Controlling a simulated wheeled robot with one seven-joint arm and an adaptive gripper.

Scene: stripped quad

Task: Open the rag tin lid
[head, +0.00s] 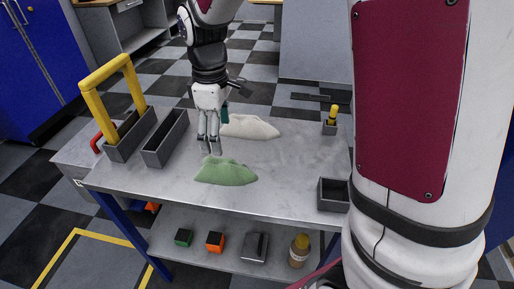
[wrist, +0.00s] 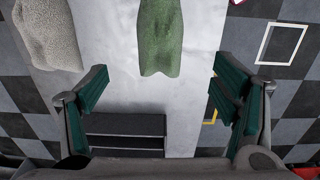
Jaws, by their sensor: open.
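No container in view is plainly marked as the rag tin. A light grey box (head: 73,168) with a red handle (head: 97,143) sits at the table's left end; I cannot tell whether it is the tin or has a lid. My gripper (head: 209,147) is open and empty, pointing down above the table just behind a green rag (head: 226,171). In the wrist view the green rag (wrist: 160,40) lies ahead, between the spread fingers (wrist: 159,82). A whitish rag (head: 250,127) lies behind the gripper, and shows at the wrist view's left (wrist: 50,38).
A dark open bin (head: 163,140) and a tote with a yellow handle (head: 103,88) stand left of my gripper. A small dark box (head: 333,196) sits at the table's right front. The lower shelf (head: 190,253) holds small blocks, a grey box and a bottle. The table's middle right is clear.

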